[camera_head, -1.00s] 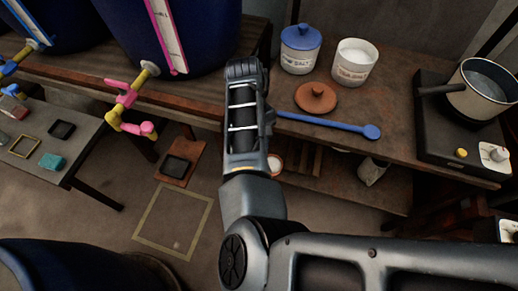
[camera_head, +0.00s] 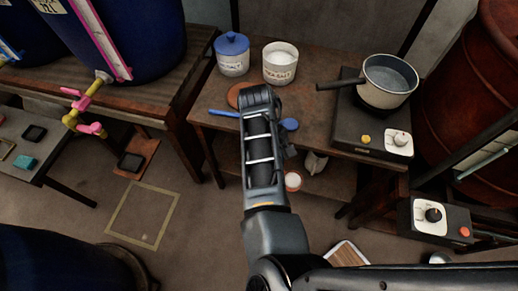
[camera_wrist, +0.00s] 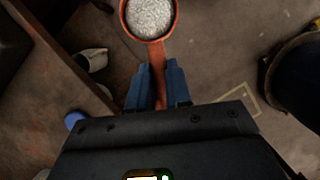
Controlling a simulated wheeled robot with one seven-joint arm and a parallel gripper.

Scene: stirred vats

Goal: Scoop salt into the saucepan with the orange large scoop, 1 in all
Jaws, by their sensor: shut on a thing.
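My gripper (camera_wrist: 158,84) is shut on the handle of the orange large scoop (camera_wrist: 156,52). The scoop's bowl, at the top of the wrist view, is full of white grains and looks level. A white jar with a blue lid (camera_head: 233,55) stands farther left. Their labels are hard to read.
A control box (camera_head: 440,216) stands lower right. A large rusty drum (camera_head: 480,100) is at the right. Blue vats (camera_head: 150,40) stand at left.

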